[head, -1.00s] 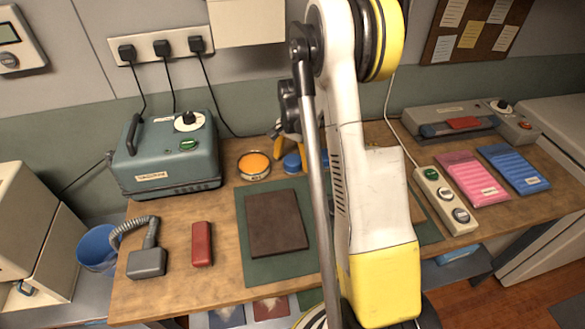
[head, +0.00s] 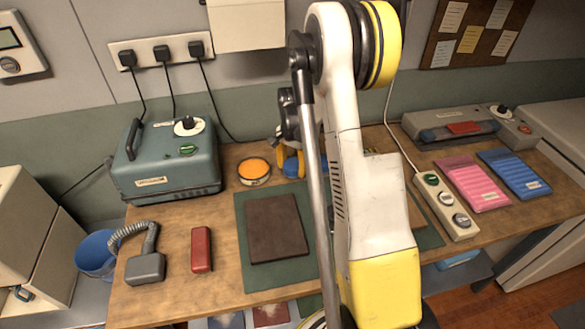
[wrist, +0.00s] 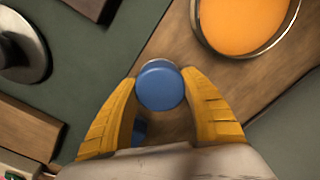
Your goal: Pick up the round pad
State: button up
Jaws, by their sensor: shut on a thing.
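A round orange pad in a shallow round tin (head: 254,171) lies on the bench; it also shows at the upper right of the wrist view (wrist: 243,22). My gripper (wrist: 160,92) has its yellow fingers on either side of a small blue round-topped thing (wrist: 160,86), shut on it. The blue thing also shows in the head view (head: 291,167), just right of the orange tin, partly hidden by a yellow finger. The orange tin is apart from my fingers. A second bit of blue shows lower between the fingers; I cannot tell what it is.
A green mat (head: 248,274) with a dark brown slab (head: 275,228) lies in front. A teal machine (head: 166,165) stands left, a red block (head: 201,249) nearer the front. My arm hides the middle of the bench. Pink (head: 473,184) and blue (head: 514,173) packs lie right.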

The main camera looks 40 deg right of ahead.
aim_at(293, 164)
notch_tip(293, 164, up, 4)
jog(key=shift+r+p, duration=0.15)
jog(key=shift+p, duration=0.85)
jog(key=s+d+r+p, duration=0.3)
jog(key=s+d+r, duration=0.3)
jog(key=s, duration=0.3)
jog(key=shift+d, duration=0.65)
jog(key=shift+r, duration=0.1)
jog(key=o, duration=0.5)
jog(key=c, duration=0.3)
jog(key=shift+c, duration=0.2)
